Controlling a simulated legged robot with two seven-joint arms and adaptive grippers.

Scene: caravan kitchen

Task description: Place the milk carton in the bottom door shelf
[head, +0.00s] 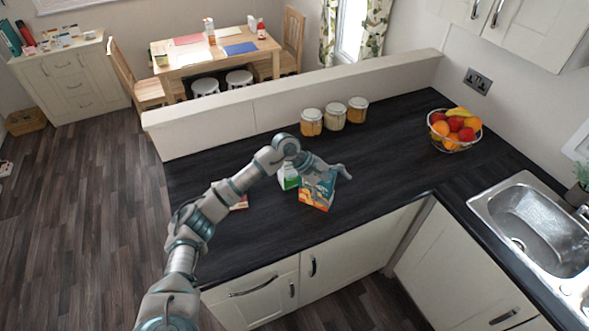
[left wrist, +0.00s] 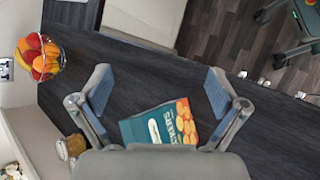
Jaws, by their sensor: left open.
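The carton does not show in that view. No door shelf is visible.
Several things stand on the counter (head: 390,150): lidded jars (head: 334,116) at the back and a fruit bowl (head: 455,132) at the right. A small red item (head: 240,202) lies left of the carton. The sink (head: 535,225) is far right. The counter's middle right is clear.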

